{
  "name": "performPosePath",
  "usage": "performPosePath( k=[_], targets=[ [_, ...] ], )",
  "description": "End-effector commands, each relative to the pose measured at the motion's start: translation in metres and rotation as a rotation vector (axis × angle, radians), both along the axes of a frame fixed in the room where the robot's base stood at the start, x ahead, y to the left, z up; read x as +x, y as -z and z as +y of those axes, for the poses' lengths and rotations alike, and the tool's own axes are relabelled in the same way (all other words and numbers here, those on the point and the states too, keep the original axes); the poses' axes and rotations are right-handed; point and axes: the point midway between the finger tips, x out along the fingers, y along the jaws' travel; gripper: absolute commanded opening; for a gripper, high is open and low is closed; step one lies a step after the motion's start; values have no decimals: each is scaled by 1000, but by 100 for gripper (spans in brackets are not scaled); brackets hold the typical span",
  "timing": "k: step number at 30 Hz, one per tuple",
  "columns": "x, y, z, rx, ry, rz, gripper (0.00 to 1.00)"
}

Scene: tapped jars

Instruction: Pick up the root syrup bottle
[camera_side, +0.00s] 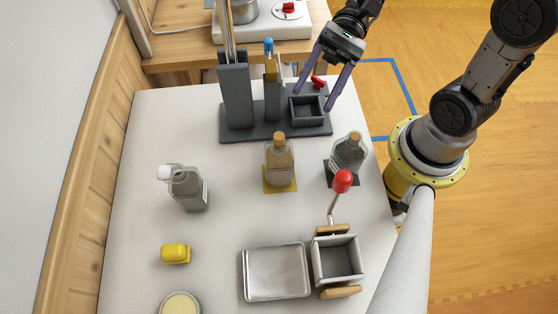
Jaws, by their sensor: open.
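Several bottles stand on the table, and I cannot read which is the root syrup. A corked bottle with brownish contents (280,162) stands upright on a yellow square mat (270,188). A corked grey glass bottle (348,155) stands on a dark mat (329,172) to its right. A grey bottle with a white cap and handle (190,190) stands at the left. My gripper (313,100) is open and empty, with its two purple fingers pointing down around the small dark box of the rack, away from the bottles.
A dark rack (236,95) with tall slots stands at the back. A metal tray (275,272), a grey box with a red-knobbed lever (336,260), a yellow block (176,253) and a round jar (180,303) are in front.

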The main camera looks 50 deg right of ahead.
Motion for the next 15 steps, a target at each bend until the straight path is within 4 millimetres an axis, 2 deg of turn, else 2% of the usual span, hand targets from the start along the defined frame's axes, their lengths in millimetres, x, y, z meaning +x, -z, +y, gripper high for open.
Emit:
performPosePath(
  k=[3, 7, 12, 15],
  targets=[
    [17, 29, -7, 115, 139, 186, 59],
    [19, 54, -13, 167, 217, 313, 59],
    [16, 65, -16, 190, 248, 377, 59],
    [17, 64, -10, 191, 251, 376, 59]
  ],
)
